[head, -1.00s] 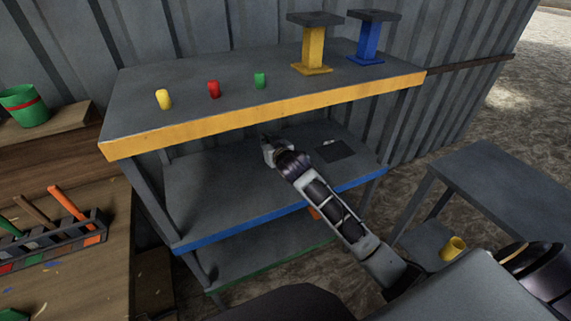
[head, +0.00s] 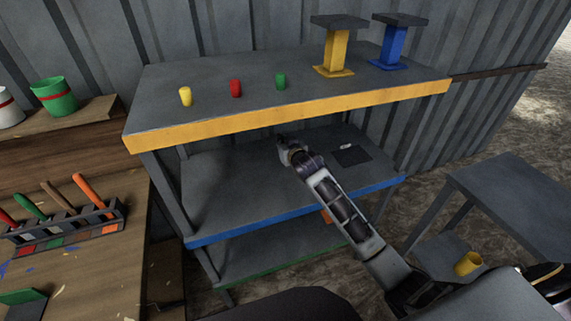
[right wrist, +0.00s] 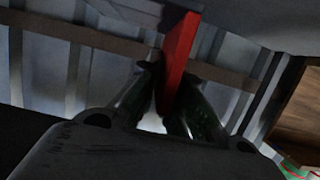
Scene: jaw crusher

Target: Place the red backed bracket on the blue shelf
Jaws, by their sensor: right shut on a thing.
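The red backed bracket (right wrist: 179,62) shows in the right wrist view as a red plate between my right gripper's two dark fingers. A grey part adjoins its upper end. My right gripper (right wrist: 172,88) is shut on it. In the head view my right gripper (head: 283,146) is over the blue-edged middle shelf (head: 225,195), below the yellow-edged top board; the bracket is mostly hidden there. I cannot tell whether the bracket touches the shelf. My left gripper is not in view.
The yellow-edged top shelf (head: 290,107) hangs over the blue shelf and carries small coloured pieces and two pedestals. A dark flat patch (head: 352,156) lies on the blue shelf's right. The blue shelf's left is clear. A tool rack (head: 65,230) stands left.

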